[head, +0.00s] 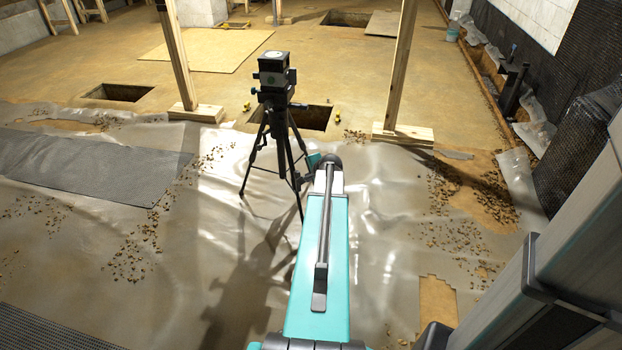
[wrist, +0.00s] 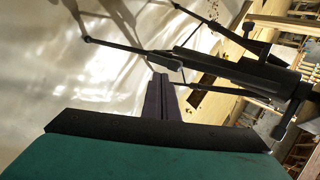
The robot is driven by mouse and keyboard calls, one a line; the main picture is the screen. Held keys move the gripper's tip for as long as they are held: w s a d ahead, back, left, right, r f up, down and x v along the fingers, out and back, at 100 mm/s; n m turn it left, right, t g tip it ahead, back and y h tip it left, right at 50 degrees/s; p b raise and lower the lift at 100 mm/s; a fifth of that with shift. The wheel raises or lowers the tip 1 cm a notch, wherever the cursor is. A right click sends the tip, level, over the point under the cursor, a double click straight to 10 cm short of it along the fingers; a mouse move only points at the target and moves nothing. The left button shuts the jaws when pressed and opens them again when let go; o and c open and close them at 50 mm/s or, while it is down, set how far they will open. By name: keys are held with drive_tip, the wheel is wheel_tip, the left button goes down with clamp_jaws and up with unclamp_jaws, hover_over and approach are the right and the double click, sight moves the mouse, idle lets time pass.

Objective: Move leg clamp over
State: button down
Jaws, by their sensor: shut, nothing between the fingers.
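A black tripod (head: 281,135) stands upright on the membrane with a boxy instrument (head: 275,75) on top. In the wrist view the tripod (wrist: 235,72) lies sideways across the upper right. One leg (wrist: 125,48) runs left to a foot, and a thicker dark joint (wrist: 176,63) on it may be the leg clamp; I cannot be sure. My gripper (wrist: 159,78) shows its two narrow fingers together and empty, tips close below that leg. Whether they touch it I cannot tell. In the head view my arm reaches toward the tripod's right side and its dark end hides the fingers.
Wooden posts (head: 180,55) on plank feet stand either side behind the tripod. Square pits (head: 118,92) open in the floor, one directly behind the tripod. Loose gravel (head: 465,215) and a grey mat (head: 85,165) lie on the wrinkled membrane. The left foreground is mostly clear.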

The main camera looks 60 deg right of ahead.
sight(299, 176)
drive_tip(key=shift+w+d+f+b, duration=0.3)
drive_tip(key=shift+w+d+f, duration=0.35)
drive_tip(key=shift+w, duration=0.3)
drive_tip(key=shift+w+d+f+b, duration=0.35)
drive_tip(key=shift+w+d+f, duration=0.3)
drive_tip(key=shift+w, duration=0.25)
drive_tip(key=shift+w+d+f+b, duration=0.3)
drive_tip(key=shift+w+d+f, duration=0.3)
drive_tip(key=shift+w, duration=0.35)
drive_tip(key=shift+d+r, duration=0.1)
